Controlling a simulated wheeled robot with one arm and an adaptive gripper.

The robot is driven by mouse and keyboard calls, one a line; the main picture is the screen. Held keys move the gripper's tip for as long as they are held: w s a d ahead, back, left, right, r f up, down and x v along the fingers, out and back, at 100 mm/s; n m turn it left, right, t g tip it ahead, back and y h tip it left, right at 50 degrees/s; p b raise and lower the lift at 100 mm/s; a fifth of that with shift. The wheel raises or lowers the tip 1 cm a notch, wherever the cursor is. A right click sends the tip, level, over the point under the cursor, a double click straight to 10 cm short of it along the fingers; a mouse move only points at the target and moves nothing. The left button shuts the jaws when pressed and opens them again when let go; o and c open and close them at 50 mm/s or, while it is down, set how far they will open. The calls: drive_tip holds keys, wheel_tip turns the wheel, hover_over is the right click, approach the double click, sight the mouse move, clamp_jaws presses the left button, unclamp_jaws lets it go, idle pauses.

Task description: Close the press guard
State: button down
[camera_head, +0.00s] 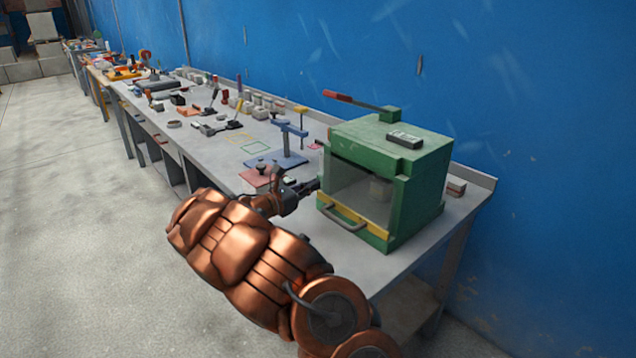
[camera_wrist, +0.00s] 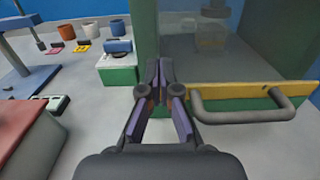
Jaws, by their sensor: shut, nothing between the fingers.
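The green press (camera_head: 425,190) stands at the near end of the bench. Its guard (camera_head: 352,190) is a clear panel over the front opening, with a yellow bottom rail (camera_head: 375,228) and a grey handle (camera_head: 343,220). The rail sits low, just above the press's green front base; I cannot tell whether it is fully seated. In the wrist view the handle (camera_wrist: 245,110) is right of my gripper (camera_wrist: 160,72), apart from the fingers. My gripper is shut and empty, at the press's left front corner (camera_wrist: 145,45); it also shows in the head view (camera_head: 314,186).
A blue clamp stand (camera_head: 288,145) stands left of the press. A red-handled lever (camera_head: 355,101) tops the press. The blue wall is close behind; the floor in front is clear.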

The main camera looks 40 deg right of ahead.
drive_tip(key=shift+a+b, duration=0.85)
drive_tip(key=shift+a, duration=4.95)
drive_tip(key=s+r+m+g+y+p, duration=0.1)
drive_tip(key=s+r+m+g+y, duration=0.3)
drive_tip(key=s, duration=0.7)
drive_tip(key=s+r+m+y+p, duration=0.1)
drive_tip(key=s+r+m+y, duration=0.15)
drive_tip(key=s+m, duration=0.6)
drive_tip(key=s+a+f+m+t+y+p, duration=0.1)
drive_tip(key=s+a+y, duration=0.4)
drive_tip(key=s+a, duration=0.5)
drive_tip(key=s+a+f+m+t+y+p, duration=0.1)
drive_tip(key=s+a+f+m+y, duration=0.3)
drive_tip(key=s+a, duration=0.6)
drive_tip(key=a+y+p, duration=0.1)
drive_tip(key=a+y, duration=0.1)
drive_tip(key=a, duration=0.3)
drive_tip(key=shift+a+t, duration=0.15)
drive_tip(key=shift+t, duration=0.15)
drive_tip(key=shift+a+y, duration=0.1)
drive_tip(key=shift+y, duration=0.15)
